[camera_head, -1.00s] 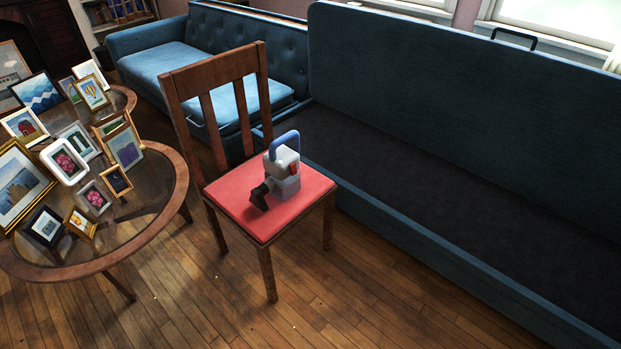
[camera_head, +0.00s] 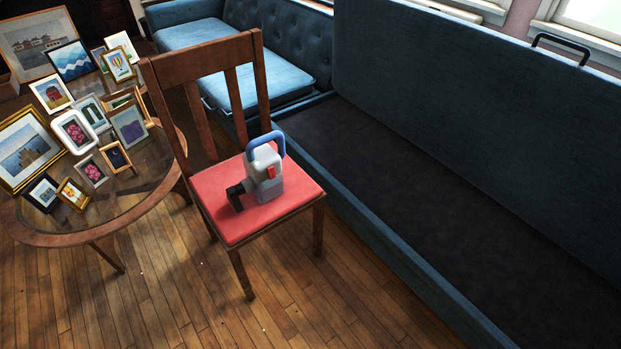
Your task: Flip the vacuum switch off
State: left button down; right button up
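The vacuum (camera_head: 264,177) is a small grey and white hand-held unit with a blue loop handle and a black nozzle. It stands upright on the red seat (camera_head: 222,218) of a wooden chair, with the nozzle towards the left. A small red part, which looks like the switch (camera_head: 271,171), shows on its side facing right. I cannot tell which position it is in. Neither of my grippers is in view.
A round glass-topped table (camera_head: 85,236) crowded with picture frames stands left of the chair. A blue bench with a raised lid (camera_head: 470,110) runs along the right. A blue tufted sofa (camera_head: 190,36) is behind. Wooden floor (camera_head: 300,300) is clear in front.

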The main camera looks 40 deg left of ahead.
aim_at(272, 173)
jog(key=u, duration=0.15)
jog(key=i, duration=0.6)
jog(key=u, duration=0.75)
jog(key=i, duration=0.35)
jog(key=u, duration=0.35)
